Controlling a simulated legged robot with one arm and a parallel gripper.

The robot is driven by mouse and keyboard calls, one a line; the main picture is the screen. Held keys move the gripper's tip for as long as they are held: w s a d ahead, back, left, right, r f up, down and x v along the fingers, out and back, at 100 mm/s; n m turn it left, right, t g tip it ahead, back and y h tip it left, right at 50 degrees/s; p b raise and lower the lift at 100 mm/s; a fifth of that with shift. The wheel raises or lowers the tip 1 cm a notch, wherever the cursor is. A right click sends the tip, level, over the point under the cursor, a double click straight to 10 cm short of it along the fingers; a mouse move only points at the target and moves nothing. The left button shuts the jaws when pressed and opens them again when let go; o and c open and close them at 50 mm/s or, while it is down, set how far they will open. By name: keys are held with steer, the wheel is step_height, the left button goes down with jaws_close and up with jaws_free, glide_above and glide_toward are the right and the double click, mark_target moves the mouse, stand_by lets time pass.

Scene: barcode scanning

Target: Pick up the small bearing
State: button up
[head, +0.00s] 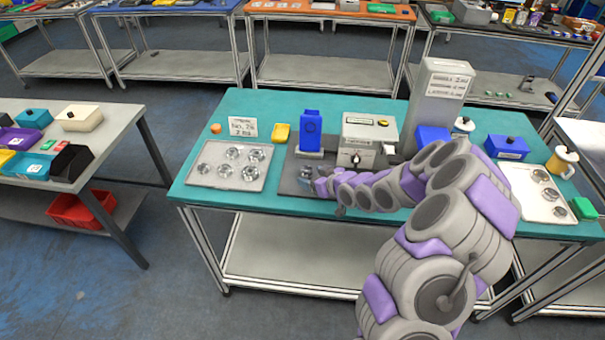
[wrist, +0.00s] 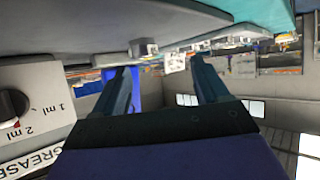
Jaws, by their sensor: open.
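Several metallic bearings (head: 249,173) lie on a light tray (head: 226,182) at the left of the teal table. A small metallic piece (head: 306,172) sits on the dark grey plate right of that tray; I cannot tell for sure if it is the small bearing. My gripper (head: 321,187) is low over this plate, just right of and nearer than the piece. The wrist view is upside down. There my gripper (wrist: 165,75) has its two fingers apart with nothing between them. A small grey block-like piece (wrist: 143,48) shows beyond the fingertips on the grey surface.
The grease machine (head: 370,135) stands behind my arm, with its dial close beside the gripper in the wrist view (wrist: 30,110). A blue stand (head: 310,130) rises behind the plate. A second tray (head: 533,190) with bearings lies at the right.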

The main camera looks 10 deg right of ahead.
mark_target(311, 170)
steer(key=shift+w+f, duration=0.2)
steer(key=shift+w+d, duration=0.1)
steer(key=shift+d, duration=0.2)
steer(key=shift+w+d+f+b, duration=0.2)
steer(key=shift+w+d+f, duration=0.1)
steer(key=shift+w+d, duration=0.3)
steer(key=shift+w+d+f+b, duration=0.25)
steer(key=shift+w+d, duration=0.1)
steer(key=shift+w, duration=0.3)
steer(key=w+a, duration=0.1)
steer(key=a+f, duration=0.1)
steer(key=shift+w+a, duration=0.4)
steer(key=shift+a, duration=0.5)
steer(key=shift+d, duration=1.25)
steer(key=c, duration=0.5)
steer(key=shift+c, duration=0.6)
steer(key=shift+a, duration=0.8)
steer(key=c, duration=0.5)
steer(key=shift+c, duration=0.3)
steer(key=shift+d+r, duration=0.1)
steer(key=shift+d, duration=0.3)
